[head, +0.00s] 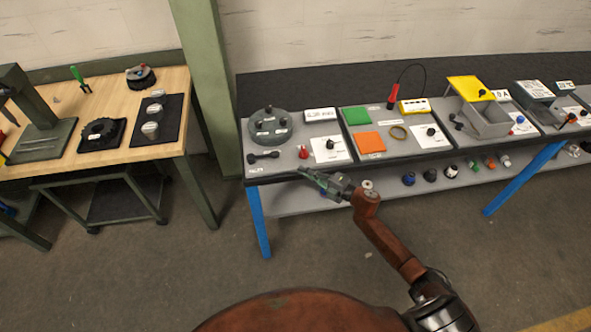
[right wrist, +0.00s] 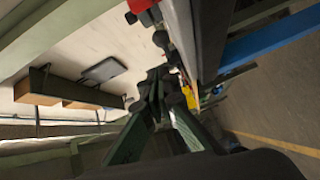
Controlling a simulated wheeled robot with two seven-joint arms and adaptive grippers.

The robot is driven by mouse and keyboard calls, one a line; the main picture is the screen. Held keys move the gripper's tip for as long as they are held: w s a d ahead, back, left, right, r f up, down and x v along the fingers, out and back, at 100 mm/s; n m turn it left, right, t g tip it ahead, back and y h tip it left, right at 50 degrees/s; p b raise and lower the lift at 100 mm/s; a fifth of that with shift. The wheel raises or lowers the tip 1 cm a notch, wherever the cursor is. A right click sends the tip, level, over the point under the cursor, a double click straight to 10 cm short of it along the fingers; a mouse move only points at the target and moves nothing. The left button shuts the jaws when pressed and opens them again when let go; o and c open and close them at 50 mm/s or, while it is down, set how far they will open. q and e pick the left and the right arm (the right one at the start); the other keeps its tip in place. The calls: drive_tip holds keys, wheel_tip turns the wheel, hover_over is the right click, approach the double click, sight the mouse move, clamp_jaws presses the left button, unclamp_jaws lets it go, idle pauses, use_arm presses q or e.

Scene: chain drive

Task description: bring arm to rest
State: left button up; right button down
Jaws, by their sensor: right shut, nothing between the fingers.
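My right gripper (head: 304,171) is at the front edge of the grey bench in the head view, its green-grey fingers pointing left. It is shut and empty. My reddish-brown right arm reaches up to it from the lower right. In the right wrist view the closed fingers (right wrist: 156,88) show in the middle, with the bench edge close to their right. Whether they touch the bench cannot be told. My left gripper is not in view.
The grey bench (head: 312,171) carries trays of parts, a green block (head: 355,116), an orange block (head: 369,142) and a yellow-lidded box (head: 487,122). A wooden workbench (head: 95,90) stands left, beyond a green post (head: 208,80). The floor (head: 150,275) in front is clear.

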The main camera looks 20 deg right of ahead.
drive_tip(key=shift+d, duration=0.2)
drive_tip(key=shift+f, duration=0.1)
idle(0.4)
